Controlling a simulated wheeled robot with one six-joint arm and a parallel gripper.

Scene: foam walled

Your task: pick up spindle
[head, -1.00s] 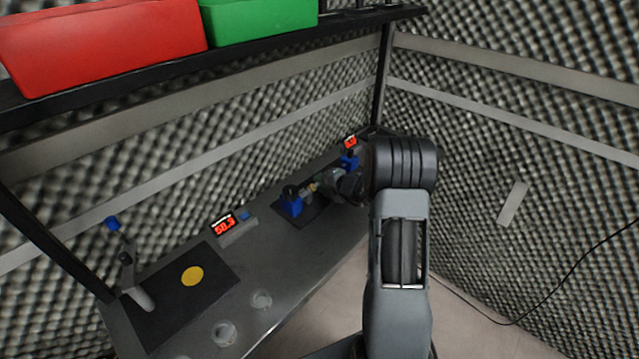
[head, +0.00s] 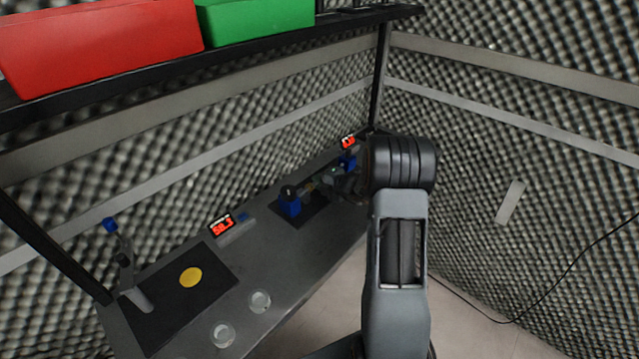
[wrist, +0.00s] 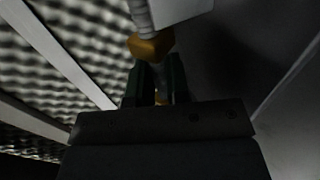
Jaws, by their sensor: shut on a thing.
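The spindle (wrist: 151,46) shows in the wrist view as a slim shaft with a brass-orange collar and a grey ribbed end. My gripper (wrist: 158,84) has its two dark green fingers shut on the shaft just below the collar. In the head view the spindle (head: 309,187) is a small brass-coloured piece between the left blue block (head: 289,203) and my gripper (head: 328,179). Its far end is hidden by my gripper and arm. I cannot tell whether it still touches its support.
A second blue block (head: 348,161) stands farther back by a red display. A display reading 58.3 (head: 222,225), two clear round dishes (head: 223,334) and a dark mat with a yellow disc (head: 191,277) are on the bench. Foam walls close in behind and right; a shelf holds red and green bins (head: 256,20).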

